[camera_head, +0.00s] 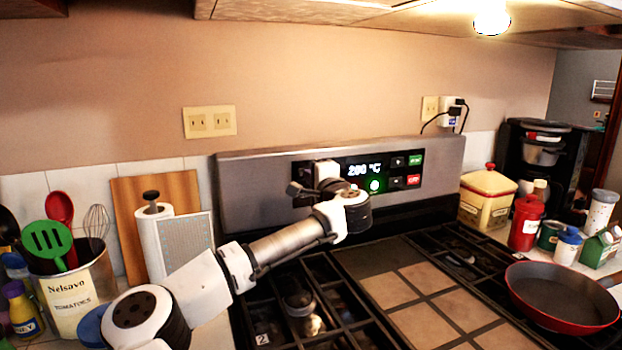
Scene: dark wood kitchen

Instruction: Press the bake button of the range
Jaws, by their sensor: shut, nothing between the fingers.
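The range (255,185) has a grey back panel with a black control strip (345,170). A lit display (364,170) on the strip seems to read about 200 °C, with a round green light just below it. Green and red buttons sit at the strip's right end. My gripper (318,181) is shut and empty, in front of the left part of the strip. It covers the buttons there, and no bake label can be read. I cannot tell whether the fingertips touch the panel.
My arm crosses above the left burner grates (300,300). A red pan (562,296) stands on the right burners. A utensil can (75,295), paper towel roll (155,240) and cutting board (185,190) stand left. A yellow canister (487,200) and several jars stand right.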

